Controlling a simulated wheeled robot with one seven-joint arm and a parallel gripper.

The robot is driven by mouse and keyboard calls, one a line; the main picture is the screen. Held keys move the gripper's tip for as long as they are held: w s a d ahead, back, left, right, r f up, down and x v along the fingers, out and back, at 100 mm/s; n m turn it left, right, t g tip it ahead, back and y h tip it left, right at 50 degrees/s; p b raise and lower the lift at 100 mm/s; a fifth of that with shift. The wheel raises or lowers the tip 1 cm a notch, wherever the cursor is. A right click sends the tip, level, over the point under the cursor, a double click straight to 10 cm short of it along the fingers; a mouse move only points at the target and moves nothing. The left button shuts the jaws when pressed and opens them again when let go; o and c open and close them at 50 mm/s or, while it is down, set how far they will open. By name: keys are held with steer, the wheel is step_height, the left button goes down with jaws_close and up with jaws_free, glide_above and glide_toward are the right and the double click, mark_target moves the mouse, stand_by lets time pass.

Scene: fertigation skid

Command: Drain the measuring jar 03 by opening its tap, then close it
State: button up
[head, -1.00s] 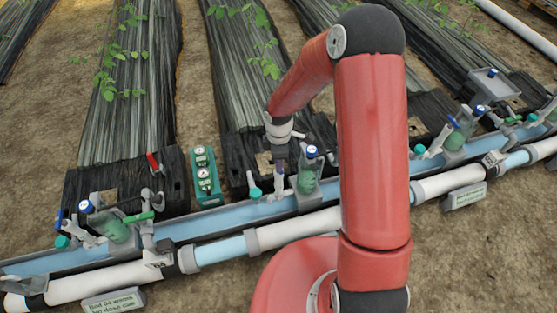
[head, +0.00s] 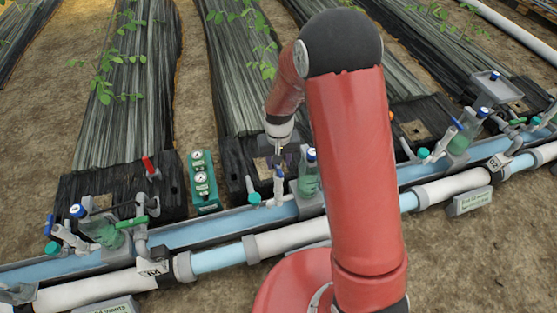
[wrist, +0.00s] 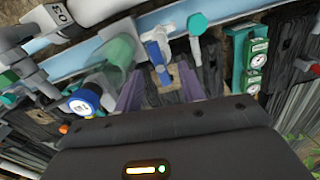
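The measuring jar 03 (head: 307,183) is greenish and clear with a blue cap; it stands beside the light blue channel and is partly hidden by my arm. In the wrist view the jar (wrist: 119,48) lies left of my gripper, near a pipe tag reading 03 (wrist: 62,13). Its tap (head: 279,186) has a blue lever, which in the wrist view (wrist: 154,52) lies between and just beyond the fingertips. My gripper (wrist: 161,68) is open, its two purple fingers apart. In the head view my gripper (head: 277,153) is just above the tap. Contact cannot be told.
A green gauge panel (head: 204,181) stands left of the jar. Another jar with a blue cap and green valve (head: 106,231) is at left, and another (head: 461,137) at right. White pipe (head: 290,230) runs along the front. Black-covered beds lie behind.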

mark_target(279, 168)
steer(key=shift+n, duration=0.6)
steer(key=shift+f+b, duration=1.75)
steer(key=shift+f, duration=0.55)
jaws_close()
